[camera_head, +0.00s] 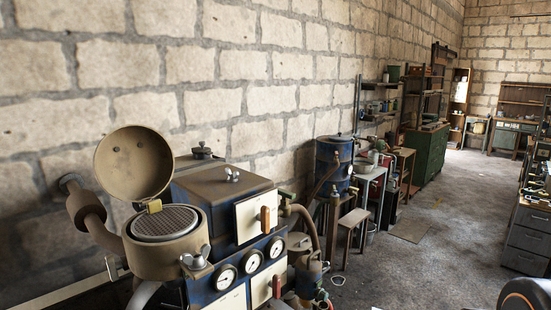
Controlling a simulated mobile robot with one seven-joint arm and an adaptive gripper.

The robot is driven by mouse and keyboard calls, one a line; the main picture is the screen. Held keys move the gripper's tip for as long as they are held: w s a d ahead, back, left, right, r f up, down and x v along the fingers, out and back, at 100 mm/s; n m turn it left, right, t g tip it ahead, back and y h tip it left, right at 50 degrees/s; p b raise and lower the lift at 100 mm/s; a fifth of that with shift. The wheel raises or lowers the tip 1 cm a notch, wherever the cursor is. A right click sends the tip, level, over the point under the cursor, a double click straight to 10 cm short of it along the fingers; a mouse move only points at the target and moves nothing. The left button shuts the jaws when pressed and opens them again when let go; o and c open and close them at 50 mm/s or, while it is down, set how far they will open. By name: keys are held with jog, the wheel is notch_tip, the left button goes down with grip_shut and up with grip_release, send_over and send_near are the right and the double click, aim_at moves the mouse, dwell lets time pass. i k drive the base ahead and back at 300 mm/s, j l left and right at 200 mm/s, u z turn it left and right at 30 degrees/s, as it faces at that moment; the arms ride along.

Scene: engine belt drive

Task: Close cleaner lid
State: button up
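The cleaner lid (136,163) is a round tan-brown disc. It stands open, tilted up above the left rear of the cleaner body, joined at a small brass-coloured hinge (151,206). The cleaner body (166,259) is a tan round housing at the lower left, with a mesh filter (165,222) showing in its open top. A wing nut (196,257) sits at its right front side. My gripper is not in view.
A blue engine box (222,185) with gauges and cream panels stands just right of the cleaner. A brown pipe (84,207) adjoins its left. A stone wall is behind. A blue drum, stool and shelves line the wall; the floor at right centre is mostly clear.

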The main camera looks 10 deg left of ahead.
aim_at(132, 163)
jog(key=k+j+z, duration=0.1)
jog(key=k+j, duration=0.3)
jog(key=k, duration=0.15)
jog(key=k+j, duration=0.4)
jog(key=k, duration=0.2)
jog(key=k+j+z, duration=0.1)
jog(key=j, duration=0.25)
jog(key=k+j+z, duration=0.1)
jog(key=k+j, duration=0.2)
jog(key=k+j+z, duration=0.1)
jog(key=j, duration=0.3)
jog(key=k+j+z, duration=0.1)
jog(key=j, duration=0.25)
jog(key=k+j+z, duration=0.1)
jog(key=j, duration=0.3)
jog(key=k+j, duration=0.25)
jog(key=j+z, duration=0.2)
jog(key=j, duration=0.7)
jog(key=j+z, duration=0.1)
jog(key=j, duration=0.7)
jog(key=i+j, duration=0.15)
jog(key=j, duration=0.25)
jog(key=i+j+z, duration=0.1)
jog(key=j, duration=0.25)
jog(key=i, duration=0.1)
